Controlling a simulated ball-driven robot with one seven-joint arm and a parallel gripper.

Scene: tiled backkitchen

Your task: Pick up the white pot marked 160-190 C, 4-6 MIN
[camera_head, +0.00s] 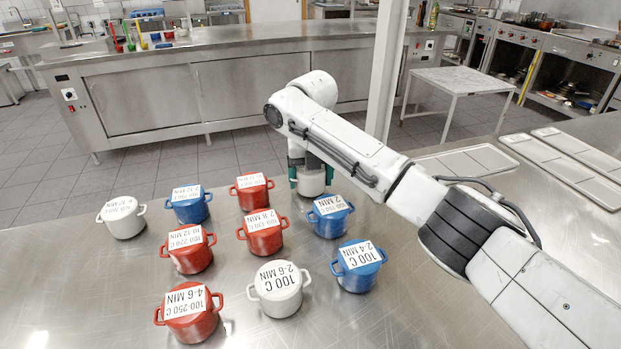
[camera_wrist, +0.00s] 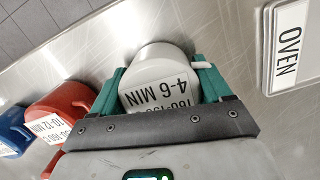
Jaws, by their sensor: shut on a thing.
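The white pot marked 160-190 C, 4-6 MIN shows in the wrist view (camera_wrist: 160,60), with its label partly covered by my gripper's dark body. My gripper (camera_wrist: 160,85) has its two green fingers on either side of this pot and is shut on it. In the head view my gripper (camera_head: 310,178) points down at the back of the pot group. The pot (camera_head: 312,186) is mostly hidden there under my gripper. I cannot tell whether the pot touches the counter.
Close by stand a red pot (camera_head: 253,197) and a blue pot (camera_head: 330,222). Several other red, blue and white pots stand nearer and to the left on the steel counter (camera_head: 100,290). White-labelled trays (camera_head: 565,165) lie at the right; one marked OVEN (camera_wrist: 286,50) shows in the wrist view.

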